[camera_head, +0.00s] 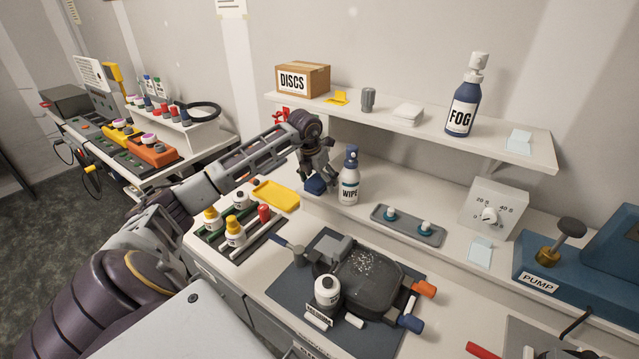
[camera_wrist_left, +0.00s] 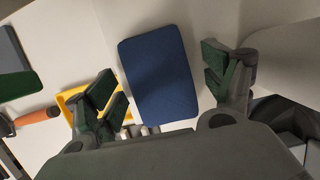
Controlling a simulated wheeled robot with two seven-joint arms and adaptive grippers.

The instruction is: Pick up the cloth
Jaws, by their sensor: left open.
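The folded blue cloth (camera_head: 315,187) lies on the bench below the shelf, just left of the WIPE spray bottle (camera_head: 348,182). It also shows in the left wrist view as a blue pad with rounded corners (camera_wrist_left: 160,75). My left gripper (camera_head: 317,173) is above the cloth, pointing down. In the left wrist view its two fingers (camera_wrist_left: 163,88) are spread, one on each side of the cloth. The gripper is open and holds nothing. Whether the fingertips touch the bench cannot be told. My right gripper is not in view.
A yellow tray (camera_head: 276,195) lies left of the cloth, and a rack of small bottles (camera_head: 232,228) is nearer. The shelf (camera_head: 420,122) runs above and behind. A grey tray with two knobs (camera_head: 408,225) is to the right. A dark pan (camera_head: 365,280) sits in front.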

